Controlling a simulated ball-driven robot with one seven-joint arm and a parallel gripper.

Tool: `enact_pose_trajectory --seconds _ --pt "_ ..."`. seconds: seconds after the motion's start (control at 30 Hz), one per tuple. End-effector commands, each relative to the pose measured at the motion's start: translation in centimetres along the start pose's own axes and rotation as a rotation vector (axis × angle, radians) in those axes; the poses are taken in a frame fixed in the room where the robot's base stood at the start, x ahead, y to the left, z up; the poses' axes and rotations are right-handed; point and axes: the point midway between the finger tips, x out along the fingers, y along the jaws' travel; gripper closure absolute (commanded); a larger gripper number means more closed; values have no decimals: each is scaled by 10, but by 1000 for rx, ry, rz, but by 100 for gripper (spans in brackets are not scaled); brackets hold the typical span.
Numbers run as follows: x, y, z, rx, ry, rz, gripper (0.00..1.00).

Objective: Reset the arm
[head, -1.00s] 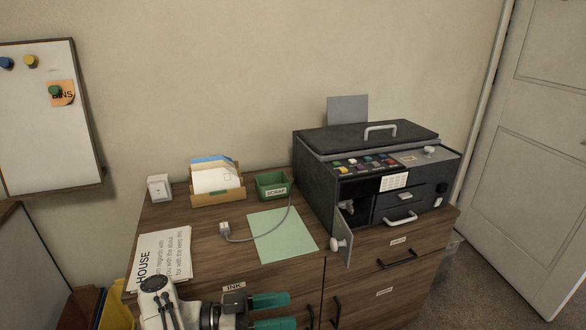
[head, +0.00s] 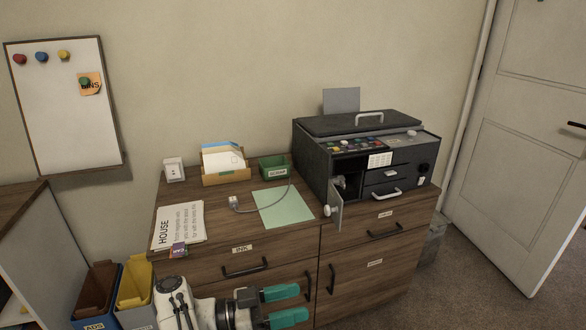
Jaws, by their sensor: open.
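My gripper (head: 292,304) is at the bottom middle of the head view, in front of the wooden cabinet (head: 215,258). Its two teal fingers point right and stand apart with nothing between them. My white arm (head: 172,300) is folded low at the bottom edge. The gripper is clear of the things on the cabinet top.
A dark printer (head: 312,160) with a small open door (head: 336,212) stands on the cabinet's right. A green sheet (head: 285,208), a grey cable (head: 247,208), a card box (head: 226,180), a green tray (head: 268,173) and papers (head: 180,228) lie left of it. Bins (head: 135,290) stand lower left.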

Motion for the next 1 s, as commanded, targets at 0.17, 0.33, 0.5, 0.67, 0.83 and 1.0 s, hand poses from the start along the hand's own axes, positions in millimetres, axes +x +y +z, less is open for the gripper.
enact_pose_trajectory --seconds 0.17,0.33,0.5,0.67,0.83,1.0 --pt "27 -17 0 64 48 -51 40" --pt "63 -39 -2 145 116 -133 40" --pt "107 -64 -6 235 210 -261 40" --pt "158 -88 -15 319 332 -467 40" --pt "194 -104 -18 339 429 -747 40" --pt "209 -104 -5 275 447 -1028 40"
